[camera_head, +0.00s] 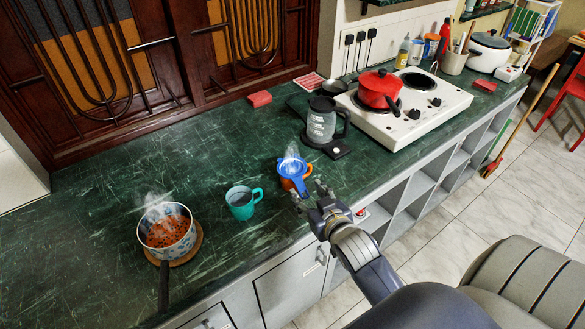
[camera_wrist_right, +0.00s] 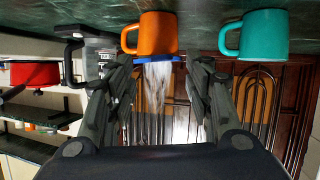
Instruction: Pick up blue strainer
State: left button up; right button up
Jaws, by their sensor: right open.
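The blue strainer (camera_head: 292,168) sits on top of an orange mug (camera_head: 290,185) near the counter's front edge, with white steam rising from it. In the upside-down right wrist view, the blue strainer (camera_wrist_right: 176,60) shows as a thin rim against the orange mug (camera_wrist_right: 157,33). My right gripper (camera_head: 310,192) is open and empty, just to the front right of the mug. In the wrist view, the strainer lies between and beyond the open fingers of my right gripper (camera_wrist_right: 162,68). I cannot tell the exact gap. My left gripper is out of view.
A teal mug (camera_head: 243,201) stands left of the orange one. A steaming pot (camera_head: 167,230) sits on a round trivet further left. A glass kettle (camera_head: 322,121) stands behind right, near a stove (camera_head: 420,100) with a red pot (camera_head: 379,88).

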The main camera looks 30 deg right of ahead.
aim_at(302, 188)
jog(key=shift+p+x, duration=0.55)
jog(key=shift+x, duration=2)
jog(key=shift+s+f, duration=0.1)
jog(key=shift+s, duration=0.05)
jog(key=c, duration=1)
